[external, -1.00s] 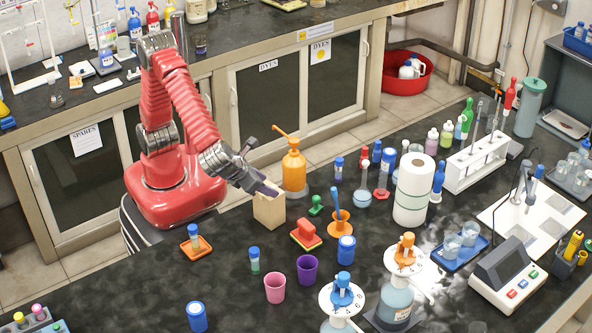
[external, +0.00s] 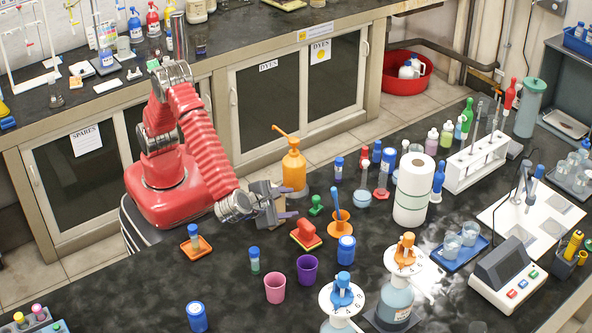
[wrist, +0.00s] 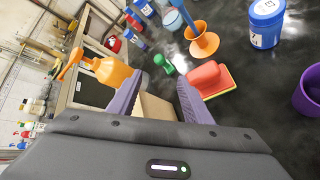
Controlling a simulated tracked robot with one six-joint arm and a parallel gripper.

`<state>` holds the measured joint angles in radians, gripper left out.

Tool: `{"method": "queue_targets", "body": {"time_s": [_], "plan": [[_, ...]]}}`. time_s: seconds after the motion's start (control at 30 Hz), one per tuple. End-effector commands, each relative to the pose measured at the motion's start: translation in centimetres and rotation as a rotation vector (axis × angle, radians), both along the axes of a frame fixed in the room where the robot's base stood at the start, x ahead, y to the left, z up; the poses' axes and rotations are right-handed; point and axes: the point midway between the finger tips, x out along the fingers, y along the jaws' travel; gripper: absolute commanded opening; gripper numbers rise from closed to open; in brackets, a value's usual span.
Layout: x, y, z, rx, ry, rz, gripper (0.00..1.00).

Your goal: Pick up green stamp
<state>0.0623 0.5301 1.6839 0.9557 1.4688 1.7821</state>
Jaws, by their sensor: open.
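The green stamp (external: 316,205) stands on the dark bench, just right of the orange pump bottle and behind the red and yellow block. It also shows in the wrist view (wrist: 167,66), beyond the fingertips and between their lines. My gripper (external: 289,204) is open and empty, a short way left of the stamp and apart from it. In the wrist view, its two purple-grey fingers (wrist: 160,90) are spread. A tan box (wrist: 152,108) shows between the fingers; in the external view my gripper hides most of it.
The orange pump bottle (external: 294,168) stands close behind my gripper. The red and yellow block (external: 306,235) and an orange funnel (external: 340,225) stand near the stamp. A purple cup (external: 307,269), a pink cup (external: 275,287) and a blue-capped jar (external: 346,249) are nearer the front.

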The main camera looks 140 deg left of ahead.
Motion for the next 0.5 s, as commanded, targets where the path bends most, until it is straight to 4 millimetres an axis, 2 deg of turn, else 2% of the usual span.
{"method": "queue_targets", "body": {"time_s": [0.5], "plan": [[-1.6,5.9,-3.7,0.0,0.001,0.003,0.45]]}}
